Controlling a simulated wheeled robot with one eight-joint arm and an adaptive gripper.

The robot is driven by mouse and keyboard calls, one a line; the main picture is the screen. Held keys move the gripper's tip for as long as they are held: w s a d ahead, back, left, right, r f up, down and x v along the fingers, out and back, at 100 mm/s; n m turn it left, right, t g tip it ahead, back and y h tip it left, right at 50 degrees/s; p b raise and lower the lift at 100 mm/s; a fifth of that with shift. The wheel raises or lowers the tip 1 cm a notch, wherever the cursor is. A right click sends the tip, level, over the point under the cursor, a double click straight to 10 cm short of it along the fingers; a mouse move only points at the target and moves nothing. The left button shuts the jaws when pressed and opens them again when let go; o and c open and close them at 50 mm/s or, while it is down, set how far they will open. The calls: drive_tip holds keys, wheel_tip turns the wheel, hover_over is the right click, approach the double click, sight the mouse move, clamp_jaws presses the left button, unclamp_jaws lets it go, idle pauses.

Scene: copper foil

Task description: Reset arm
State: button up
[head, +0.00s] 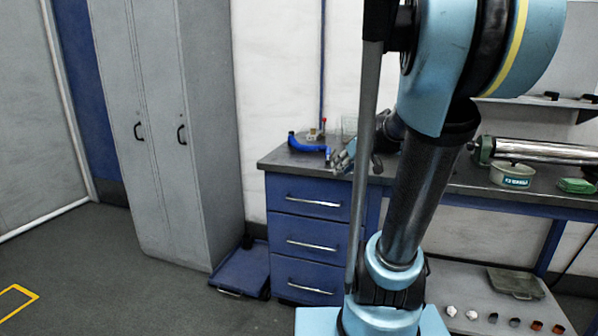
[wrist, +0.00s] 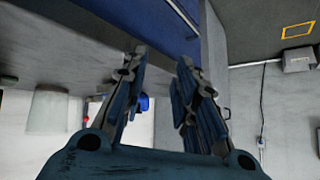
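My arm rises across the right half of the head view and bends down behind itself to the bench. My gripper (head: 344,157) is partly hidden by my own arm links and sits just above the right part of the drawer bench top. In the wrist view, the two fingers of my gripper (wrist: 158,66) stand apart with nothing held between them. A blue curved object (head: 308,144) lies on the bench to the left of my gripper.
The bench (head: 285,161) has a blue drawer unit (head: 309,240) below it. Grey lockers (head: 165,130) stand at left. A green-grey tin (head: 511,175) and a metal cylinder (head: 545,152) are on the right bench. The floor (head: 110,270) at left is clear.

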drive_tip(key=s+d+f+m+g+h, duration=0.2)
drive_tip(key=s+f, duration=0.5)
drive_tip(key=s, duration=0.5)
drive_tip(key=s+d+f+m+g+h, duration=0.2)
drive_tip(key=s+f, duration=0.5)
drive_tip(key=s, duration=0.6)
drive_tip(key=shift+f+g+h, duration=0.25)
drive_tip(key=shift+g+h, duration=0.25)
drive_tip(key=shift+g, duration=0.3)
drive_tip(key=shift+s, duration=0.1)
drive_tip(key=shift+w+a+f, duration=0.1)
drive_tip(key=shift+w+f, duration=0.1)
drive_tip(key=shift+w, duration=0.25)
